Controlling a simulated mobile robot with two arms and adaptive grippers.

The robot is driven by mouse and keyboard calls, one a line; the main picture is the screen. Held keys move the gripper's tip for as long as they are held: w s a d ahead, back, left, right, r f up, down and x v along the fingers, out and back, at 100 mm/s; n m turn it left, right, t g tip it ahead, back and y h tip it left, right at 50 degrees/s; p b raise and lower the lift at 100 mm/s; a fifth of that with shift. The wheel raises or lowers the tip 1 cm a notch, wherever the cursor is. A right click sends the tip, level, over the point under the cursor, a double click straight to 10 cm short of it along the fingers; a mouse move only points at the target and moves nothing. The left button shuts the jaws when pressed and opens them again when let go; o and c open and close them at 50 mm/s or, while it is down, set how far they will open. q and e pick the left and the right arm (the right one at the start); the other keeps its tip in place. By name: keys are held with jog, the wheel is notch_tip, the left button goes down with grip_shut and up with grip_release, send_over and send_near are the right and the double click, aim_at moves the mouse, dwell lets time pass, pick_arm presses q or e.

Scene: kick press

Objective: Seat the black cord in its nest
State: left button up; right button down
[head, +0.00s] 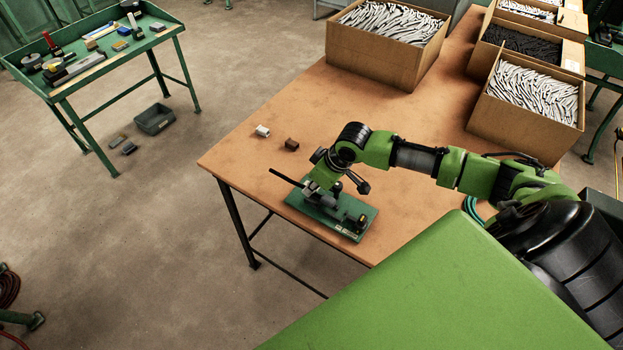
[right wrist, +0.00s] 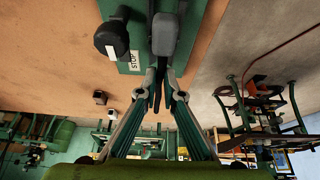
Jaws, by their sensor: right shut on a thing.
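The green kick press (head: 350,229) stands on the brown table near its front left edge. My right gripper (head: 309,192) is over the left part of the press, pointing down. The black cord (head: 286,178) sticks out to the left from my right gripper as a dark straight piece. In the right wrist view the fingers (right wrist: 163,77) are closed together on the dark cord (right wrist: 157,92), right beside the grey press part (right wrist: 165,38). The nest is hidden by the gripper and press parts, so I cannot tell whether the cord touches it. My left gripper is not in view.
A white block (head: 262,131) and a brown block (head: 291,145) lie on the table behind the press. Cardboard boxes of light cords (head: 372,68) and (head: 525,112) stand farther back. A black knob (right wrist: 112,36) stands near the STOP label. The table middle is clear.

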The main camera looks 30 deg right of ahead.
jog(key=shift+p, duration=0.55)
dwell(0.9)
jog(key=shift+p, duration=0.55)
dwell(0.6)
jog(key=shift+f, duration=0.45)
dwell(0.6)
jog(key=shift+p, duration=0.3)
jog(key=shift+f, duration=0.25)
dwell(1.2)
jog(key=c, duration=2.1)
grip_release()
